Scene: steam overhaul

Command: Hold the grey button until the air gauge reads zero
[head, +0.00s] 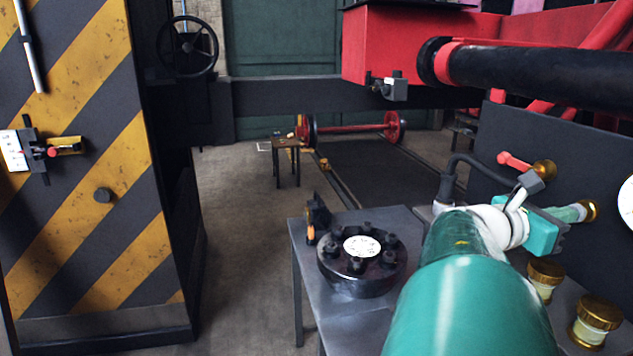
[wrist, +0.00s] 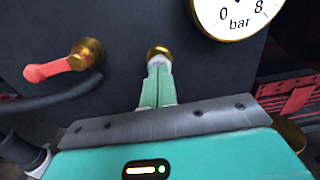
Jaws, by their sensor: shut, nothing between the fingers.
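My gripper (head: 578,212) is shut and empty, its pale green fingers pointing at the dark panel (head: 540,130). In the wrist view the closed fingertips (wrist: 158,64) are at a round brass fitting (wrist: 158,49) on that panel. The fingers cover the fitting's centre, so I cannot see a grey button there or tell whether it is pressed. The white air gauge (wrist: 238,14) is above and right of the fingers, marked 0, 8 and bar. Its upper part is cut off and I cannot read its needle. In the head view only the gauge's left edge (head: 627,200) shows.
A red lever on a brass boss (wrist: 62,68) is left of my fingers. Brass-capped jars (head: 597,318) stand below my gripper. A bolted black flange (head: 350,278) sits on the metal table (head: 308,255). A striped cabinet (head: 85,230) stands left, with open floor between.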

